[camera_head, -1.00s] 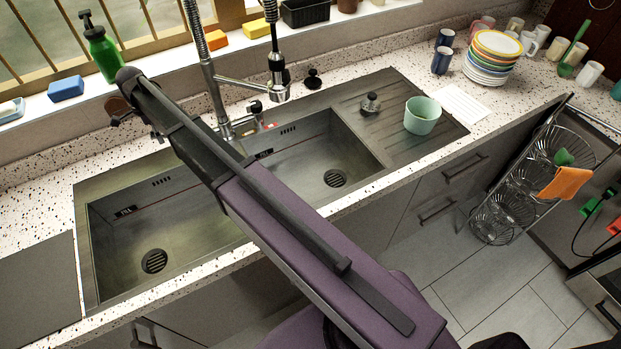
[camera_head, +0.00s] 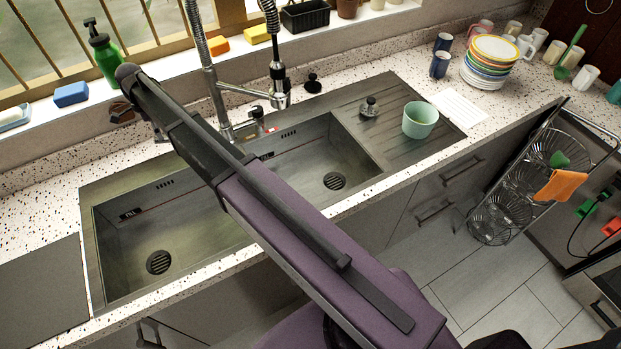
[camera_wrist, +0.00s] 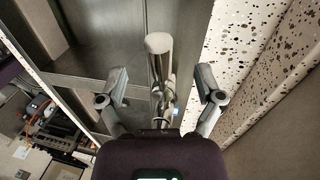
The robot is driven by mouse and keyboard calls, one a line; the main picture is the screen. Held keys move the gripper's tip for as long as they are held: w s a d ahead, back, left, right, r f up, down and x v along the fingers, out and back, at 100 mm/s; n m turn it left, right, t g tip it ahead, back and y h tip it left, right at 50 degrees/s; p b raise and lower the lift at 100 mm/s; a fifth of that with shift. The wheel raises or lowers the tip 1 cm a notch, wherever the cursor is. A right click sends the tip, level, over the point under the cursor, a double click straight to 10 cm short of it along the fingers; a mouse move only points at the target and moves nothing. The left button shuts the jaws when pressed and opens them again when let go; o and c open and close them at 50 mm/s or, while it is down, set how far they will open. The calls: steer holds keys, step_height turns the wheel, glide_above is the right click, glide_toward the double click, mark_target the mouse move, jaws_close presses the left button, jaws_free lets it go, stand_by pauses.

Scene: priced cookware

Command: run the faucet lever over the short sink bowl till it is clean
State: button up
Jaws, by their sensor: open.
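The grey metal sink (camera_head: 88,235) has a left bowl (camera_head: 190,235) and a right bowl (camera_head: 310,165), each with a dark drain; my arm crosses over part of both. The left bowl has a greenish tint. The tall chrome faucet (camera_head: 216,100) stands behind the bowls, its spray head (camera_head: 279,88) hanging over the right side. A small lever (camera_head: 257,113) shows near its base. In the wrist view my gripper (camera_wrist: 160,82) is open and empty, with chrome faucet parts (camera_wrist: 158,45) between and beyond its fingers. Contact cannot be told.
A mint cup (camera_head: 420,119) and a dark stopper (camera_head: 369,106) sit on the drainboard. Stacked plates (camera_head: 492,60) and mugs stand at the back right. A green bottle (camera_head: 105,55) and sponges line the sill. A wire rack (camera_head: 520,185) stands right of the counter.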

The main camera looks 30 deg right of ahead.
steer(key=r+p, duration=0.3)
steer(key=shift+w+r, duration=0.35)
steer(key=shift+r, duration=0.05)
stand_by(0.5)
steer(key=s+d+f+n+t+b, duration=0.1)
steer(key=s+d+f+n+b, duration=0.1)
steer(key=s+d+n, duration=0.6)
steer(key=s+d+f+n+t+b, duration=0.1)
steer(key=s+d+f+n+b, duration=0.1)
steer(key=s+d+n, duration=0.7)
steer(key=s+d, duration=0.6)
steer(key=s, duration=0.5)
steer(key=shift+s+f, duration=0.2)
steer(key=shift+f, duration=0.2)
